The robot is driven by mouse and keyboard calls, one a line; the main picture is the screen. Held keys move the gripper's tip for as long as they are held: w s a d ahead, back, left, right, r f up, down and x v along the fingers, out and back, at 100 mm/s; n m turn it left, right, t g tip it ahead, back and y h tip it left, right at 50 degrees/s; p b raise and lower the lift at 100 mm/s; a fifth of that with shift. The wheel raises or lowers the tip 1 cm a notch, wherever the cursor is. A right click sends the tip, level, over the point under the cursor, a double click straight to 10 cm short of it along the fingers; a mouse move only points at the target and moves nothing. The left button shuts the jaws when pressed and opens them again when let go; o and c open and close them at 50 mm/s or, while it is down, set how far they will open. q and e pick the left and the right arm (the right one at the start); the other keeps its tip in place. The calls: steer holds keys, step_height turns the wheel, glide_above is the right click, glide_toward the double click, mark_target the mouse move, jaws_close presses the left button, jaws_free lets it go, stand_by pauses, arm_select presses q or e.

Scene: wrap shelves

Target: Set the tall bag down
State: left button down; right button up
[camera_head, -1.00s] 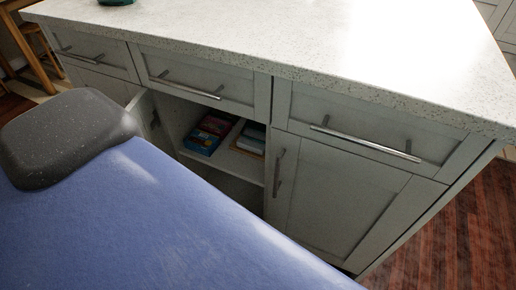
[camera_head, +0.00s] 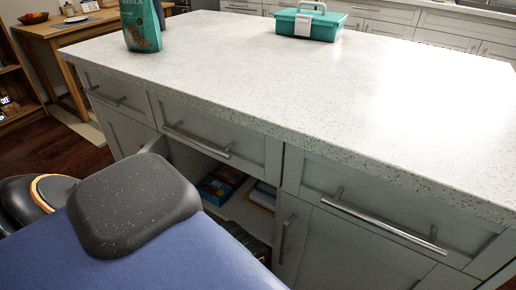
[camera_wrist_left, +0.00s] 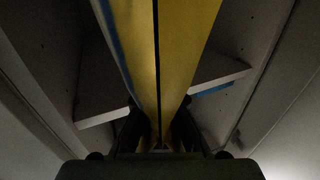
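A tall teal bag with white lettering (camera_head: 141,27) stands upright near the far left edge of the white countertop, its top cut off. In the left wrist view a tall yellow thing with a blue edge (camera_wrist_left: 178,45) and a dark line down its middle rises between the dark fingers of my left gripper (camera_wrist_left: 158,135). The fingers look closed on its two sides. Its full shape is hidden. In the head view a dark part (camera_head: 247,240) shows low in the open cabinet, partly covered by my blue arm link; I cannot tell its fingers there. My right gripper is not in view.
The open cabinet holds a shelf with blue and red boxes (camera_head: 217,187). A teal case with a handle (camera_head: 309,23) stands at the back of the countertop (camera_head: 260,75), whose middle is clear. Drawer handles (camera_head: 197,139) stick out along the front. A wooden table stands at the far left.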

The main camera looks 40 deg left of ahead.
arm_select(q)
steer(key=f+b+x, duration=0.3)
steer(key=b+x, duration=0.3)
steer(key=x, duration=0.9)
steer(key=shift+w+f+b, duration=0.25)
steer(key=shift+f+b, duration=0.05)
steer(key=shift+a, duration=0.15)
steer(key=c, duration=2)
jaws_free()
steer(key=shift+f, duration=0.1)
steer(key=o, duration=0.5)
